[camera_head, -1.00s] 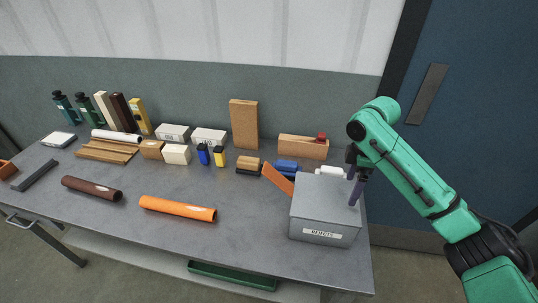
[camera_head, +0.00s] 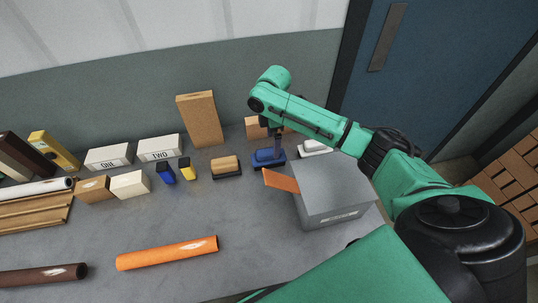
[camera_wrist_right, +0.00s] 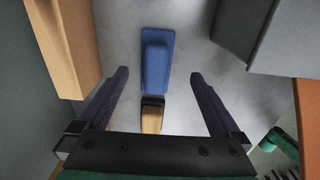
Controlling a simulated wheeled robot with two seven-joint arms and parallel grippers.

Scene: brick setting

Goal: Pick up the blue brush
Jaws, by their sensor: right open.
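The blue brush (camera_head: 263,160) lies on the grey table behind the grey box, at the middle right of the head view. In the right wrist view the blue brush (camera_wrist_right: 157,60) lies lengthwise, just ahead of and between the fingers. My right gripper (camera_head: 277,150) points down over the brush, and its fingers partly cover it in the head view. In the right wrist view my right gripper (camera_wrist_right: 159,76) is open, with nothing held between its fingers. I cannot tell the exact height between fingertips and brush. My left gripper is not in view.
A grey box (camera_head: 335,190) with an orange piece (camera_head: 281,180) leaning at its left stands close in front. A tan and black brush (camera_head: 227,167) lies left of the blue one. A wooden block (camera_head: 257,128) stands behind. A tall brown brick (camera_head: 200,118) stands back left.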

